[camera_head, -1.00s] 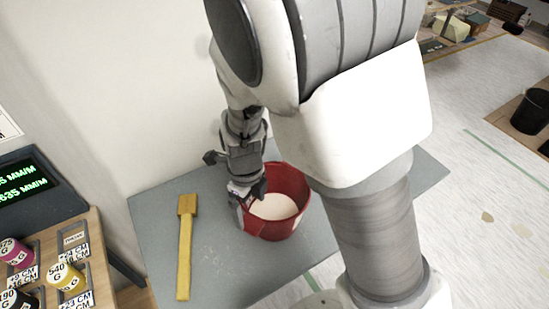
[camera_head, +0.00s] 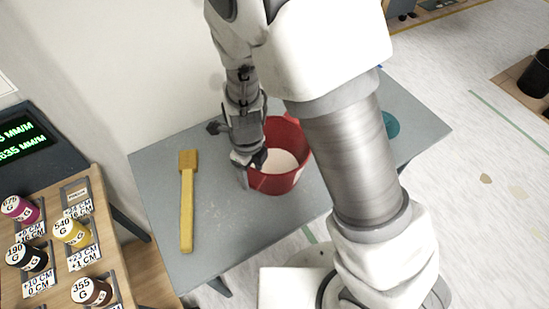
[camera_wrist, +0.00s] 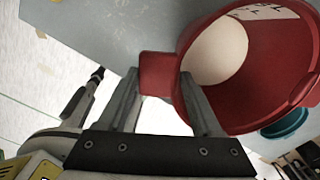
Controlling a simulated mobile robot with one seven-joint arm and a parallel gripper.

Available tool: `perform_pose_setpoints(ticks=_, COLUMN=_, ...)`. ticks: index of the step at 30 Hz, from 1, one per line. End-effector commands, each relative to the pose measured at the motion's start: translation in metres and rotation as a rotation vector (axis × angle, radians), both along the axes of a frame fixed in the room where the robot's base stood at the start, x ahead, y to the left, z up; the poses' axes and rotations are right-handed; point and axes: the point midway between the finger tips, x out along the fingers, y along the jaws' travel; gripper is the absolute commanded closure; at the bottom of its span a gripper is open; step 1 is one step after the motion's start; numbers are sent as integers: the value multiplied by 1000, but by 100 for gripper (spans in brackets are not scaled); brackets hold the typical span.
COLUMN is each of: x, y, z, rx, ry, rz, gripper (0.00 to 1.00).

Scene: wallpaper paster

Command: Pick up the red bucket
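The red bucket (camera_head: 284,182) stands upright on the grey table, with pale material inside. My gripper (camera_head: 250,170) is at its left rim. In the wrist view the bucket (camera_wrist: 262,100) fills the upper right, and a flat red tab juts from its rim. My gripper's two fingers (camera_wrist: 160,75) stand apart on either side of this tab. One finger lies over the bucket's rim side, the other outside. I see no clear sign that the fingers press on the tab.
The grey table (camera_head: 225,225) also bears a yellow long-handled tool (camera_head: 187,205) at left and a teal round item (camera_head: 390,124) at right. A wooden rack (camera_head: 55,262) with several paint pots stands at lower left. A wall closes off the back left.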

Motion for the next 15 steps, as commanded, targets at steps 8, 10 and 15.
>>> perform_pose_setpoints(ticks=8, x=0, y=0, z=0, rx=0, ry=0, rz=0, gripper=99)
perform_pose_setpoints(ticks=10, x=0, y=0, z=0, rx=0, ry=1, rz=0, gripper=100)
perform_pose_setpoints(ticks=15, x=1, y=1, z=1, rx=1, ry=-2, rz=0, gripper=100)
